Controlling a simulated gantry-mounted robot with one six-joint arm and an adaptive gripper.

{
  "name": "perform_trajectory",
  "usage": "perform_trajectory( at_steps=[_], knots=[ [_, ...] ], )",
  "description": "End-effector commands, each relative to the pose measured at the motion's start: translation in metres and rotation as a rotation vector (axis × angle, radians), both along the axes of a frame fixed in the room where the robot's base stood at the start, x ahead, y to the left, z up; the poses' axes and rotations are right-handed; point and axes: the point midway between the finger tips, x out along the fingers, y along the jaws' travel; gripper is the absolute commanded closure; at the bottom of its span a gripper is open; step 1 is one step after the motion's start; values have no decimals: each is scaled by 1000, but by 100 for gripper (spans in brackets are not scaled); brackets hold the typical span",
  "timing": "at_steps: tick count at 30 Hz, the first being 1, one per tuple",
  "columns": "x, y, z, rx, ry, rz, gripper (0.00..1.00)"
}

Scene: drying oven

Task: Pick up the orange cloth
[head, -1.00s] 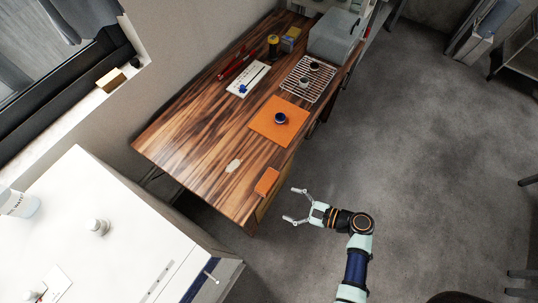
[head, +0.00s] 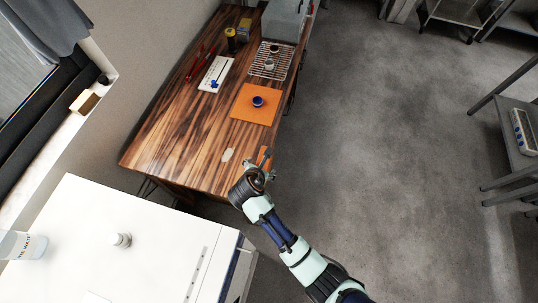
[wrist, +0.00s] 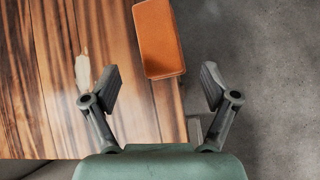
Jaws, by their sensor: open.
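The orange cloth (head: 265,152) is a small folded block at the right edge of the wooden table, partly hidden behind my gripper in the head view. It shows clearly in the wrist view (wrist: 158,38), lying flat with its right side along the table edge. My gripper (head: 264,163) is over the near right edge of the table. In the wrist view my gripper (wrist: 161,74) is open and empty. Its two fingertips are to the left and right of the cloth's near end, and I cannot tell their height above it.
An orange mat (head: 246,114) with a blue-rimmed dish (head: 257,101) lies farther back. Behind it are a wire rack (head: 283,55) and a grey box (head: 287,14). A pale patch (head: 227,155) lies left of the cloth. A white cabinet (head: 150,205) stands at lower left.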

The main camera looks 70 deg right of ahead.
Motion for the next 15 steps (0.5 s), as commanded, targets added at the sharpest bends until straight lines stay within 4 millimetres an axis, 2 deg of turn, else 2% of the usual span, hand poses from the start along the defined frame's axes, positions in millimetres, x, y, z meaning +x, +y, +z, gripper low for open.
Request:
perform_trajectory(
  at_steps=[3,7,15],
  knots=[
    [7,-6,9,-82,160,147,15],
    [8,-7,11,-103,208,185,15],
    [8,-25,-10,-100,205,180,15]
  ],
)
